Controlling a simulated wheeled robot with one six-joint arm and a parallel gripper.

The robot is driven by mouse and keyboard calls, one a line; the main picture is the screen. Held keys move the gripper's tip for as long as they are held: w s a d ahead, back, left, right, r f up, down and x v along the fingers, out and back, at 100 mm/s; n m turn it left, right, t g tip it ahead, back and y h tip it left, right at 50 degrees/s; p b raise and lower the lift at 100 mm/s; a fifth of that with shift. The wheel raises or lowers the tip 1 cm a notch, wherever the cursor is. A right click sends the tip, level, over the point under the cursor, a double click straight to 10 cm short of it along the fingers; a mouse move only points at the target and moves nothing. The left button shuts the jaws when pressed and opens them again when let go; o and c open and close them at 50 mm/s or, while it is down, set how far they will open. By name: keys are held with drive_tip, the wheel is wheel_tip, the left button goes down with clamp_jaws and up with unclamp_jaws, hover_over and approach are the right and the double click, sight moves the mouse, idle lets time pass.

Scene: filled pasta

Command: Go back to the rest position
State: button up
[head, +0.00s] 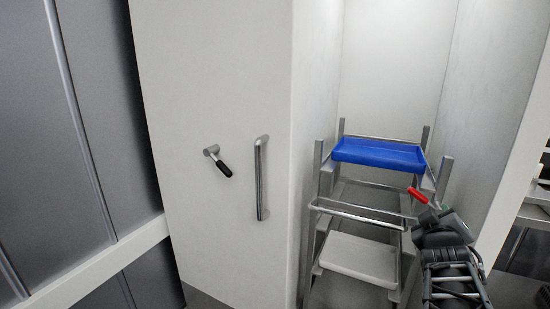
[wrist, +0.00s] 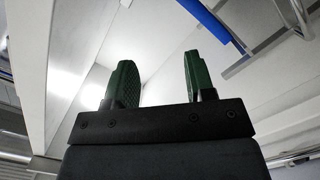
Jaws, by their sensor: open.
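My gripper (wrist: 160,78) shows in the wrist view as two green fingers standing apart on a black mount. Nothing is between the fingers; a pale wall and a bright light show behind them. In the head view my arm rises at the lower right, in front of the right side of a metal rack. A small red part shows near its upper end, and the fingers are hard to make out there. No pasta is in view.
The metal rack (head: 318,207) holds a blue tray (head: 378,153) on top and a white tray (head: 358,258) lower down. The blue tray's edge also shows in the wrist view (wrist: 206,20). A white door (head: 215,90) with a vertical handle (head: 261,178) and a black-gripped lever (head: 218,161) stands left.

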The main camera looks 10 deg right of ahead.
drive_tip(key=w+a+f+m+g+y+p, duration=0.15)
drive_tip(key=a+y+p, duration=0.25)
drive_tip(key=a, duration=0.5)
drive_tip(key=w+a+g+y+p, duration=0.25)
drive_tip(key=a+y+p, duration=0.2)
drive_tip(key=a, duration=0.45)
drive_tip(key=s+a+f+g+y+p, duration=0.1)
drive_tip(key=s+a+g+p, duration=0.1)
drive_tip(key=a, duration=0.4)
drive_tip(key=s+a+f+g+y+p, duration=0.1)
drive_tip(key=s+a+g+y+p, duration=0.1)
drive_tip(key=s+a, duration=0.3)
drive_tip(key=shift+s+a+n+g, duration=0.3)
drive_tip(key=shift+a+n+g, duration=0.15)
drive_tip(key=shift+a, duration=0.55)
